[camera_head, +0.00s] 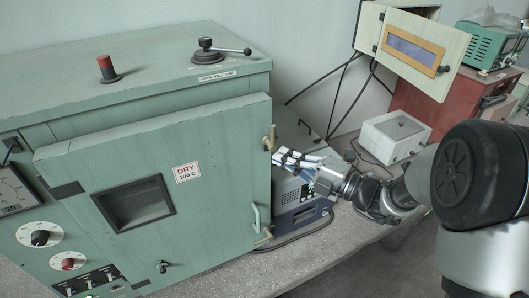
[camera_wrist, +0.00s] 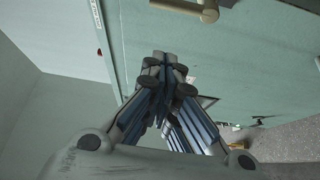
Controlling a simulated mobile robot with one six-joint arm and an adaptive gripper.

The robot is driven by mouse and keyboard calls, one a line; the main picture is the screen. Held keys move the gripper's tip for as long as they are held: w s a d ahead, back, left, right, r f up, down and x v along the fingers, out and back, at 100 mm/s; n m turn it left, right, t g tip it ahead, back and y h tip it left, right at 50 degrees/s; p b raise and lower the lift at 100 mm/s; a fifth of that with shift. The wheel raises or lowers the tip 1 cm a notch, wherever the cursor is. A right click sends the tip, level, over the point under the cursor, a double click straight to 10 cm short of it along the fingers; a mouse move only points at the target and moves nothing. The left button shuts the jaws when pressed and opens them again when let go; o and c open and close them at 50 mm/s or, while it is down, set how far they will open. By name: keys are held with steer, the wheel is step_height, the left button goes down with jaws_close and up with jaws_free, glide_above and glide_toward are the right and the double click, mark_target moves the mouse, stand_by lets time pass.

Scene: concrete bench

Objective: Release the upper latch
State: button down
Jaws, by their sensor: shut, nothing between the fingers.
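The green oven door (camera_head: 225,190) carries a "DRY 100 C" label and a dark window. The upper latch (camera_head: 268,138), a small beige lever, sits at the top of the door's right edge. In the wrist view a beige lever (camera_wrist: 190,10), apparently this latch, shows at the top edge, partly cut off. My gripper (camera_head: 277,157) is shut and empty, just right of and a little below the upper latch. In the wrist view its fingertips (camera_wrist: 164,62) lie apart from the lever. The lower latch (camera_head: 263,238) is at the door's bottom right corner.
A pale door handle (camera_head: 256,217) stands out above the lower latch. A grey-blue instrument (camera_head: 293,202) sits close under my gripper. A white box (camera_head: 394,136) is behind my wrist. Black cables hang along the wall. The oven top holds a lever knob (camera_head: 207,50).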

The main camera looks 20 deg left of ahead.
steer(key=s+d+f+n+g+h+b, duration=0.2)
steer(key=s+d+f+n+h+b, duration=0.25)
steer(key=s+f+n+b, duration=0.45)
steer(key=s+d+f+n+g+h+b, duration=0.2)
steer(key=s+d+f+n+h+b, duration=0.3)
steer(key=s+n, duration=0.65)
steer(key=s+d+f+n+t+h+b, duration=0.2)
steer(key=d+f+n+b, duration=0.4)
steer(key=d+n, duration=0.3)
steer(key=s+d+f+n+t+h+b, duration=0.3)
steer(key=d+f+n+h+b, duration=0.3)
steer(key=d, duration=0.5)
steer(key=f+n+b, duration=0.1)
steer(key=n+b, duration=0.1)
steer(key=n, duration=0.1)
steer(key=shift+s+d+t+h, duration=0.3)
steer(key=shift+s+d+h, duration=0.05)
steer(key=shift+s, duration=0.05)
